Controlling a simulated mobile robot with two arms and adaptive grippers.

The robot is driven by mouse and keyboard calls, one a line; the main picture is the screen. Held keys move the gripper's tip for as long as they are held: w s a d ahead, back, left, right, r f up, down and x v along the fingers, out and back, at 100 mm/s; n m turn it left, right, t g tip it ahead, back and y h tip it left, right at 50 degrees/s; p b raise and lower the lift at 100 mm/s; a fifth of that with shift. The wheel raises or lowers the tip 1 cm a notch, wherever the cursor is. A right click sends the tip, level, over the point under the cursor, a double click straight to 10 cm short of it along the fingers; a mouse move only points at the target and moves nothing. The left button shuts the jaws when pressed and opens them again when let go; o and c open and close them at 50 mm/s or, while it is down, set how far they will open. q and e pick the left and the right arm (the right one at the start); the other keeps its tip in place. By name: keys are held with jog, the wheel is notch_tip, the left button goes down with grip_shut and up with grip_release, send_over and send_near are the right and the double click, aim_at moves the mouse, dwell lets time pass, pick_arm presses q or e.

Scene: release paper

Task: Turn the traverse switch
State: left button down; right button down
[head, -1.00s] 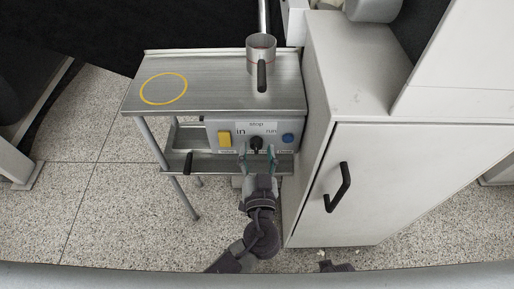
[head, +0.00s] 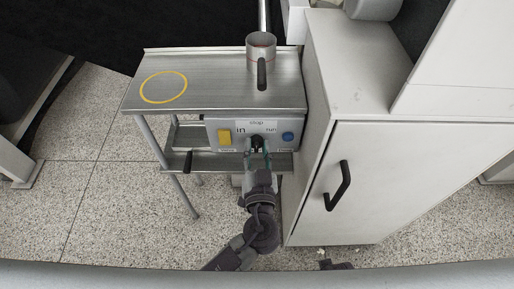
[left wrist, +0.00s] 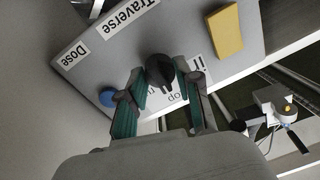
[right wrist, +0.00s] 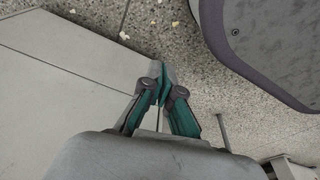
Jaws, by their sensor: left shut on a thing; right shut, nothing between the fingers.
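The traverse switch (left wrist: 160,68) is a black round knob on a grey control panel (left wrist: 85,55), under the "Traverse" label in the left wrist view. In the head view the switch (head: 257,142) sits in the middle of the panel front, below the word "stop". My left gripper (head: 258,158) reaches it from the front. In the left wrist view its green-padded fingers (left wrist: 160,85) are shut on the knob, one on each side. My right gripper (right wrist: 163,88) is shut and empty over the floor beside a pale cabinet side.
A yellow button (head: 224,137) and a blue button (head: 288,136) flank the switch. A metal table (head: 210,85) with a yellow ring and a metal cup (head: 261,46) stands above the panel. A white cabinet (head: 365,180) with a black handle is close on the right.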

pick_arm(q)
jog(key=m+b, duration=0.1)
jog(key=m, duration=0.3)
jog(key=shift+f+b, duration=0.1)
jog(key=shift+b, duration=0.2)
jog(key=shift+m, duration=2.9)
pick_arm(e)
jog(key=w+r, duration=0.3)
jog(key=r, duration=0.2)
jog(key=shift+a+r+t, duration=0.25)
jog(key=shift+r+t, duration=0.05)
jog(key=shift+w, duration=0.1)
pick_arm(q)
jog(key=c, duration=0.8)
grip_release()
pick_arm(e)
jog(key=shift+f, duration=0.1)
pick_arm(q)
jog(key=shift+s, duration=0.1)
